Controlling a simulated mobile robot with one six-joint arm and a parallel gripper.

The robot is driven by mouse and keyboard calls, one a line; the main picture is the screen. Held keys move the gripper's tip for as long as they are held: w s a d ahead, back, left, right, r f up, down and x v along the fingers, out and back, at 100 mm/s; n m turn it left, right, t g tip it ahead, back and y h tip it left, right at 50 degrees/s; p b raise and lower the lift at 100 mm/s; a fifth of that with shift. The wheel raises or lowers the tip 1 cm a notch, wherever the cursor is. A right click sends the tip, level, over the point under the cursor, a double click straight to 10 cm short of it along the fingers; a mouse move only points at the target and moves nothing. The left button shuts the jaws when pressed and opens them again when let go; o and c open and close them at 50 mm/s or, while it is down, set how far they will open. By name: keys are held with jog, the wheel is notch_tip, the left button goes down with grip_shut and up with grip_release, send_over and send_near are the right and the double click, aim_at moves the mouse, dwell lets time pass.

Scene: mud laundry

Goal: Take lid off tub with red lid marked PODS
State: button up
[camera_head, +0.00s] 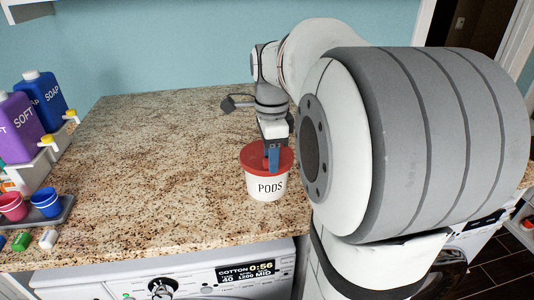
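The white tub (266,186) marked PODS stands upright on the speckled counter near its front edge. Its red lid (251,157) sits on top of the tub. My gripper (272,160) points down from above, its blue-grey fingers at the middle of the lid. Whether the fingers touch or hold anything on the lid is too small to tell. The lid's centre is hidden behind the fingers, and my large arm link covers the area right of the tub.
Left are a blue SOAP bottle (44,100), a purple SOFT bottle (20,128), and a tray (62,217) with a red cup (12,206) and a blue cup (46,203). A washing machine (170,280) is below. The counter (160,165) left of the tub is clear.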

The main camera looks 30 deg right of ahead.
jog(key=shift+c, duration=0.2)
grip_shut()
dwell(0.3)
